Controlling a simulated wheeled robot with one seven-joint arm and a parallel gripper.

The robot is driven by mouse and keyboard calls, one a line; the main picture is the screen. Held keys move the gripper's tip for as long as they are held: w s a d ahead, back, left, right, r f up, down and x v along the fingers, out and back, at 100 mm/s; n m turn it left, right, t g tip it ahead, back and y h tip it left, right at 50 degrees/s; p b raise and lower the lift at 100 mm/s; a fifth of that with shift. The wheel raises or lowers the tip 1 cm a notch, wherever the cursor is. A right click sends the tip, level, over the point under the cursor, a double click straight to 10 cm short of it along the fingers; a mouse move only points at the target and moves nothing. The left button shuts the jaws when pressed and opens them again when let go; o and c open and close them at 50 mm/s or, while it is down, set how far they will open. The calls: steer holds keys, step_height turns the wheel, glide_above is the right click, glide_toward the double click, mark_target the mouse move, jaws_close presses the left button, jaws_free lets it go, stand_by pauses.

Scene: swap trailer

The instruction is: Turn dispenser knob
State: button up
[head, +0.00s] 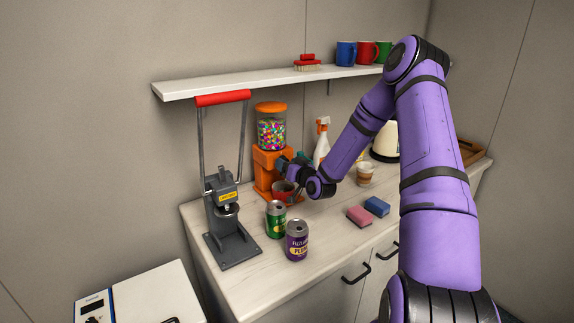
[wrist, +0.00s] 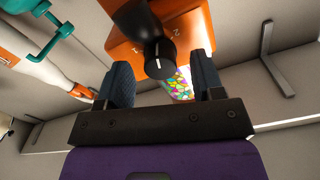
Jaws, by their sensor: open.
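The orange candy dispenser (head: 263,170) stands on the counter against the wall, its clear jar (head: 272,134) full of coloured candy under an orange lid. In the wrist view its orange body (wrist: 200,22) fills the top middle. Its black knob (wrist: 160,58), with a white pointer line, sticks out towards me. My gripper (wrist: 162,72) is open, with one dark finger on each side of the knob and a visible gap on both sides. In the head view my gripper (head: 286,168) is at the dispenser's front and the knob cannot be made out.
Green (head: 276,220) and purple (head: 297,240) cans stand in front. A grey press (head: 228,222) is left; a spray bottle (head: 322,142) and a teal object (wrist: 52,35) are close by. A shelf (head: 230,86) runs above.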

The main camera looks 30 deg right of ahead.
steer(key=s, duration=1)
steer(key=shift+s+d, duration=0.15)
steer(key=w+n, duration=0.1)
steer(key=w, duration=0.2)
steer(key=w+n+h, duration=0.1)
steer(key=w+n, duration=0.1)
steer(key=w, duration=0.2)
steer(key=w+n, duration=0.1)
steer(key=w, duration=0.3)
steer(key=shift+w+a+h, duration=0.1)
steer(key=shift+a+h, duration=0.2)
stand_by(0.7)
steer(key=c, duration=0.9)
